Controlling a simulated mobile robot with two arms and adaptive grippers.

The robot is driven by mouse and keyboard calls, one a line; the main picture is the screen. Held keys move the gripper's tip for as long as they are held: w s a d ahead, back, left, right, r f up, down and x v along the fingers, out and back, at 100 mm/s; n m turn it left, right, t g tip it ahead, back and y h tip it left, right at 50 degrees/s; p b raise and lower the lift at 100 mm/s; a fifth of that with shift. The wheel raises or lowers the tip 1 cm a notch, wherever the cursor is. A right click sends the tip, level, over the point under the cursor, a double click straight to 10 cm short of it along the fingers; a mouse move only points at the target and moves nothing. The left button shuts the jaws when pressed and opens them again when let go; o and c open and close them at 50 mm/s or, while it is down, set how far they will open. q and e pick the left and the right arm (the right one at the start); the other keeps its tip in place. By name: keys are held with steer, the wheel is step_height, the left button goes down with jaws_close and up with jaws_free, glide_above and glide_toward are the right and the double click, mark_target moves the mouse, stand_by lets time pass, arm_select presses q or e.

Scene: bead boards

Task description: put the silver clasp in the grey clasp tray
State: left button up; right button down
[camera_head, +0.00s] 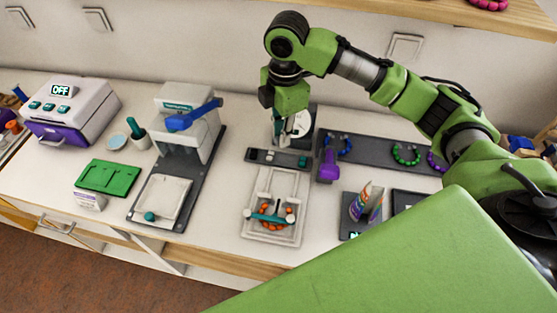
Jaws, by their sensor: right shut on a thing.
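The grey clasp tray (286,161) is a narrow dark strip with compartments, in the middle of the counter, with small pieces in it. My right gripper (282,139) points down just behind and above the tray, near its middle. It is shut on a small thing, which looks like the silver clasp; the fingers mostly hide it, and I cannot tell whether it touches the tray. My left gripper is not in view.
A white bead board (250,226) with orange beads stands in front of the tray. A purple tool (328,166) is close on the tray's right. A dark rack (376,151) holds bead bracelets. A press (185,125) stands left, beside a green board (108,177).

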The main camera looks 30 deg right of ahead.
steer(key=w+d+f+n, duration=0.3)
steer(key=f+n, duration=0.1)
steer(key=n, duration=0.6)
glide_above(287, 161)
steer(key=shift+g, duration=0.3)
step_height(287, 161, down, 6)
steer(key=shift+f, duration=0.8)
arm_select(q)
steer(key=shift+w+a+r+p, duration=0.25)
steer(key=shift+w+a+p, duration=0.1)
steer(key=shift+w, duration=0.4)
arm_select(e)
steer(key=shift+f, duration=1.65)
steer(key=shift+f, duration=0.1)
steer(key=c, duration=2)
jaws_free()
